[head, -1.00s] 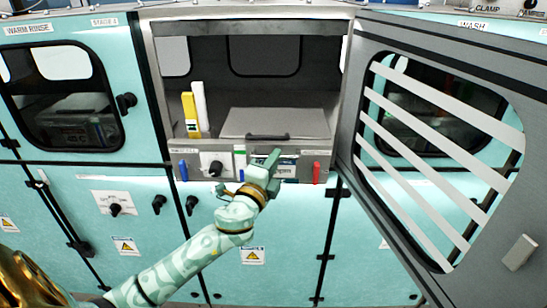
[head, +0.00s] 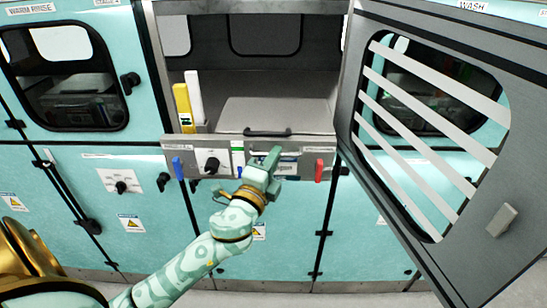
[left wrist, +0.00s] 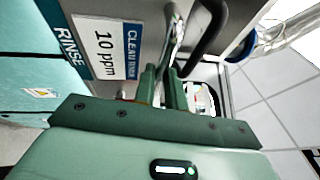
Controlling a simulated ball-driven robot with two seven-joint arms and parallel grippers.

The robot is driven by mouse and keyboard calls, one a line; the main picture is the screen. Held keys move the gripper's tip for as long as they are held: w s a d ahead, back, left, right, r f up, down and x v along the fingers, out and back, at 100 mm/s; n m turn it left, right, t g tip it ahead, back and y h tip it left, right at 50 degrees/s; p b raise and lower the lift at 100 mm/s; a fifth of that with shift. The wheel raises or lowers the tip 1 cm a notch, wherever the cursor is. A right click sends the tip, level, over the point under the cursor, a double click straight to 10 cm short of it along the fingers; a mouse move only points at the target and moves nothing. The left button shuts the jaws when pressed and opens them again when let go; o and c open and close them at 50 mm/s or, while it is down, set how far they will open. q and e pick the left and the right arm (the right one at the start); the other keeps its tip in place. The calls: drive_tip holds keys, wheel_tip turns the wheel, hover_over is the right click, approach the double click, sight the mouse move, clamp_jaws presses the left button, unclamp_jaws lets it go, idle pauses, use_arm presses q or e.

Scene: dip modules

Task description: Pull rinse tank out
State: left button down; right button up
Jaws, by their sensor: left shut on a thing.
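The rinse tank is a grey box with a light lid (head: 275,115) and a grey front panel (head: 233,164), partly out of the open cabinet bay. The panel carries a blue lever (head: 178,167), a black knob (head: 212,164) and a red lever (head: 319,171). My left gripper (head: 272,160) is at the panel, right of its middle. In the left wrist view, its fingers (left wrist: 165,88) are closed around a metal bar (left wrist: 176,40) beside a "10 ppm" label (left wrist: 104,45). The fingers hide part of the bar. My right gripper is out of view.
The open cabinet door (head: 490,130) with a slatted window swings out at the right. A yellow block (head: 183,108) and a white one (head: 196,97) stand at the tank's left. A black lid handle (head: 268,133) sits above the panel. Floor shows below the cabinets.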

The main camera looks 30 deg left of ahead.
use_arm(q)
drive_tip(key=shift+d+f, duration=0.1)
drive_tip(key=shift+f, duration=0.1)
drive_tip(key=c, duration=1.5)
unclamp_jaws()
drive_tip(key=shift+o, duration=0.2)
drive_tip(key=shift+r, duration=0.1)
drive_tip(key=b+v, duration=0.3)
drive_tip(key=v, duration=1.3)
drive_tip(key=shift+s+b, duration=0.25)
drive_tip(key=shift+b, duration=0.1)
